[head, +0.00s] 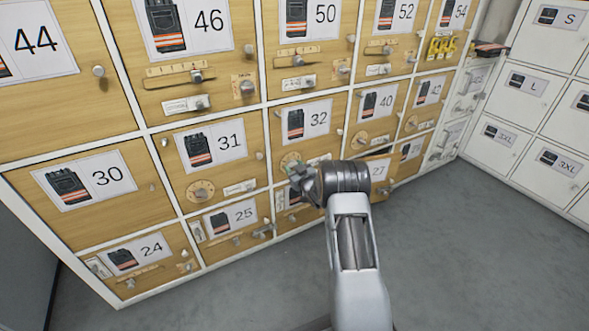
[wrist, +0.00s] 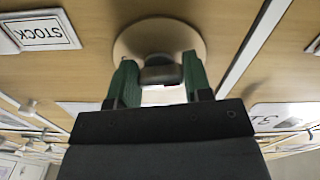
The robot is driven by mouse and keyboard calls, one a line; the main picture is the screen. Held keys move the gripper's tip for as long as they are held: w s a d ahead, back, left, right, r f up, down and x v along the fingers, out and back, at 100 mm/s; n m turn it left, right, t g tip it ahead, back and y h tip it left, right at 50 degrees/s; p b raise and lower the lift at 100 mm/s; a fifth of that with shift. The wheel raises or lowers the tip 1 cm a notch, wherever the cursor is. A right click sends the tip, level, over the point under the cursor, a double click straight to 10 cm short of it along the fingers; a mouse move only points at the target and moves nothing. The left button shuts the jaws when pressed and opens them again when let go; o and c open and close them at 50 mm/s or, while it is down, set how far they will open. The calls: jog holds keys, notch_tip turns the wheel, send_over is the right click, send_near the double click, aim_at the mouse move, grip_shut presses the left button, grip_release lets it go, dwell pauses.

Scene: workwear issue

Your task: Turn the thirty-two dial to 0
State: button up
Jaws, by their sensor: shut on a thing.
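The locker door marked 32 (head: 270,140) is light wood with a white picture label (head: 307,120). Its round dial (head: 289,158) sits at the door's lower left, largely hidden behind my gripper (head: 299,176) in the head view. In the wrist view, the dial's pale disc (wrist: 160,30) shows with a dark grey knob (wrist: 161,73) at its centre. The green fingers of my gripper (wrist: 160,80) stand on both sides of the knob and are shut on it. I cannot read any scale marks or the dial's setting.
Door 31 (head: 236,173) at the left has a similar dial (head: 201,191). Door 40 (head: 378,115) is at the right. A STOCK plate (wrist: 40,32) shows upside down in the wrist view. The grey floor (head: 470,240) at the right is clear.

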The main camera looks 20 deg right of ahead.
jog(key=shift+r, duration=0.1)
jog(key=o, duration=0.9)
jog(key=s+p, duration=0.1)
jog(key=s, duration=0.3)
jog(key=s+d+p, duration=0.1)
jog(key=s+p, duration=0.1)
jog(key=s, duration=0.3)
jog(key=s+p, duration=0.1)
jog(key=s, duration=0.3)
jog(key=shift+s+d+p, duration=0.3)
jog(key=shift+s+p, duration=0.05)
